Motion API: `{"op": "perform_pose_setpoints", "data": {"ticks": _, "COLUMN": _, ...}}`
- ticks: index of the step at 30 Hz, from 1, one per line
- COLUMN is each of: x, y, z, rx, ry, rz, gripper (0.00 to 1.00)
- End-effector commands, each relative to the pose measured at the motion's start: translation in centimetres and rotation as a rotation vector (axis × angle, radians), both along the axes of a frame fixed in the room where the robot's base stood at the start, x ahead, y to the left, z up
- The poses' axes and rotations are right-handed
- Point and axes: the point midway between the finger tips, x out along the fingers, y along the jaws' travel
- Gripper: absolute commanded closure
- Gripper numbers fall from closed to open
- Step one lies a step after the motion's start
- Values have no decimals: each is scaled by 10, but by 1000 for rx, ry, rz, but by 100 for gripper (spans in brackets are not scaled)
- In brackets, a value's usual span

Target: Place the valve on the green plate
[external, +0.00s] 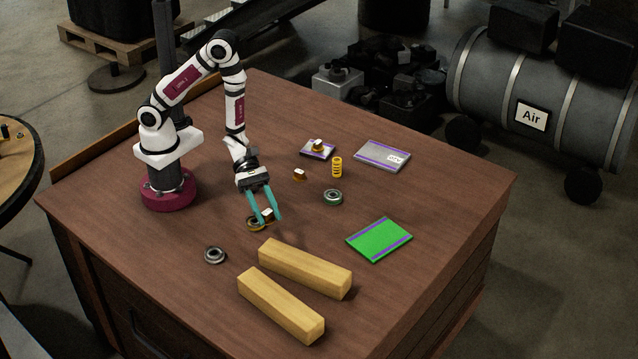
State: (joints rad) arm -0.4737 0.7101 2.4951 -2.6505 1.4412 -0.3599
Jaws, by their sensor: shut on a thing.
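My gripper (267,221), with teal fingers pointing down, is low over the table left of the green plate. The green plate (378,239), with purple stripes along two edges, lies flat and empty to the right of my gripper.
Two long wooden blocks (304,268) (281,305) lie at the front.

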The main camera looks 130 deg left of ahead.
Motion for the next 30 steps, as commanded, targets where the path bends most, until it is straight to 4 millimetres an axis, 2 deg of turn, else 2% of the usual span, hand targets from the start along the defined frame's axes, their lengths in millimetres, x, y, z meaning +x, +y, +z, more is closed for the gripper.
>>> {"op": "perform_pose_setpoints", "data": {"ticks": 2, "x": 4, "y": -1, "z": 2, "rx": 3, "ry": 0, "rz": 6, "gripper": 100}}
{"op": "perform_pose_setpoints", "data": {"ticks": 4, "x": 15, "y": 7, "z": -1, "rx": 6, "ry": 3, "rz": 26, "gripper": 100}}
{"op": "perform_pose_setpoints", "data": {"ticks": 8, "x": 55, "y": 41, "z": -12, "rx": 15, "ry": 11, "rz": 92, "gripper": 100}}
{"op": "perform_pose_setpoints", "data": {"ticks": 11, "x": 94, "y": 77, "z": -19, "rx": 21, "ry": 15, "rz": 165, "gripper": 100}}
{"op": "perform_pose_setpoints", "data": {"ticks": 15, "x": 150, "y": 135, "z": -23, "rx": 20, "ry": 16, "rz": 289, "gripper": 100}}
{"op": "perform_pose_setpoints", "data": {"ticks": 18, "x": 181, "y": 171, "z": -21, "rx": 12, "ry": 11, "rz": 371, "gripper": 100}}
{"op": "perform_pose_setpoints", "data": {"ticks": 21, "x": 199, "y": 194, "z": -17, "rx": 5, "ry": 4, "rz": 424, "gripper": 100}}
{"op": "perform_pose_setpoints", "data": {"ticks": 23, "x": 204, "y": 202, "z": -18, "rx": 2, "ry": 4, "rz": 444, "gripper": 100}}
{"op": "perform_pose_setpoints", "data": {"ticks": 30, "x": 207, "y": 206, "z": -66, "rx": -1, "ry": 4, "rz": 455, "gripper": 100}}
